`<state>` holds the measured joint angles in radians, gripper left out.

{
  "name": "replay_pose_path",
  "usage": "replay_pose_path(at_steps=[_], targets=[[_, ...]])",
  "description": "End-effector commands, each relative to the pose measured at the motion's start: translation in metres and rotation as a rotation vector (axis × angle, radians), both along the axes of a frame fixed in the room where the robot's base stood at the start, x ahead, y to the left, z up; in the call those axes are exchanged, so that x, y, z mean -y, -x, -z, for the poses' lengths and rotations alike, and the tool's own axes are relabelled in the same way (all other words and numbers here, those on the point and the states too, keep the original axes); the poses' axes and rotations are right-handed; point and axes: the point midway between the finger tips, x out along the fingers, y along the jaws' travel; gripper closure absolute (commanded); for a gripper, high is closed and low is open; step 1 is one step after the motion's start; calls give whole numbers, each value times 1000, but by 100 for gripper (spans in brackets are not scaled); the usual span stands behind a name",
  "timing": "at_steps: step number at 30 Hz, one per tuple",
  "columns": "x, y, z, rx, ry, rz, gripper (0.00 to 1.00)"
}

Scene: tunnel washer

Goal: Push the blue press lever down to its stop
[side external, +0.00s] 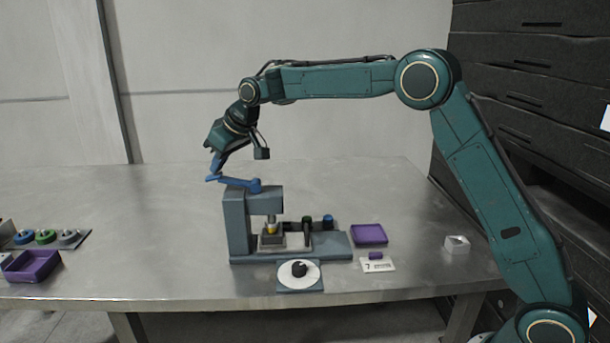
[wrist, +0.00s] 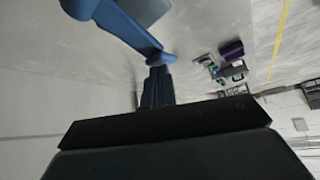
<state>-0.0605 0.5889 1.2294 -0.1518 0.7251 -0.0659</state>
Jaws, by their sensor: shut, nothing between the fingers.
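The blue press lever (side external: 238,184) sits on top of the grey press (side external: 237,222) in the side view. It lies close to level, its free end out to the left past the press column. My gripper (side external: 214,175) is shut and empty, fingers pointing down at that free end. They look to be touching it or just above it; I cannot tell which. In the wrist view the lever (wrist: 128,28) runs from the top left to the tips of my shut gripper (wrist: 161,62). A yellow piece (side external: 271,228) is under the press ram.
A white dial with a dark knob (side external: 299,269) lies in front of the press. Purple trays stand to the right (side external: 369,235) and far left (side external: 31,266), the left one near several coloured rings (side external: 46,236). The table behind is clear.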

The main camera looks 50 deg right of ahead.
Motion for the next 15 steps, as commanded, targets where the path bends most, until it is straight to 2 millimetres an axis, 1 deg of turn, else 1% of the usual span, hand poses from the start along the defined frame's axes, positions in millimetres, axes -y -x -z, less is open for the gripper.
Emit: replay_pose_path(at_steps=[1, 6, 15], targets=[[0, 1, 5, -9, 1, 2, 100], [0, 0, 10, -10, 1, 2, 100], [0, 0, 13, -13, 3, 3, 100]])
